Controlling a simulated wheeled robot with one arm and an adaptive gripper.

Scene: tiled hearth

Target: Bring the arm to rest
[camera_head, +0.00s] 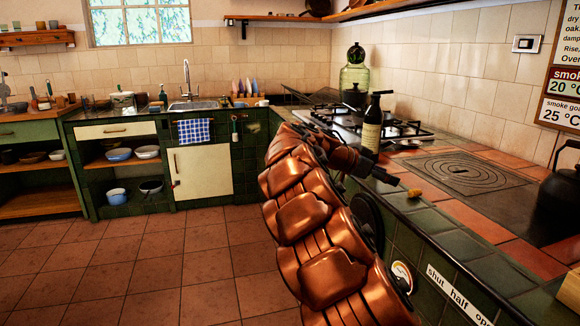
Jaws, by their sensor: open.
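My copper-coloured arm rises from the bottom middle and reaches over the edge of the right-hand counter. My gripper (384,177) is dark and small in view, at the end of the arm above the counter's front edge. It is open, and I see nothing held in it. A small brown cork-like piece (414,193) lies on the counter just to the right of the gripper, apparently apart from it. A dark bottle (372,128) with a pale label stands upright just behind the gripper. Part of the wrist is hidden by the arm's own links.
A gas hob (405,130) and a large green glass jar (354,75) are behind the bottle. A dark hotplate (465,172) and a black kettle (562,190) are to the right. The tiled floor (170,270) on the left is clear. A sink cabinet (203,170) stands at the back.

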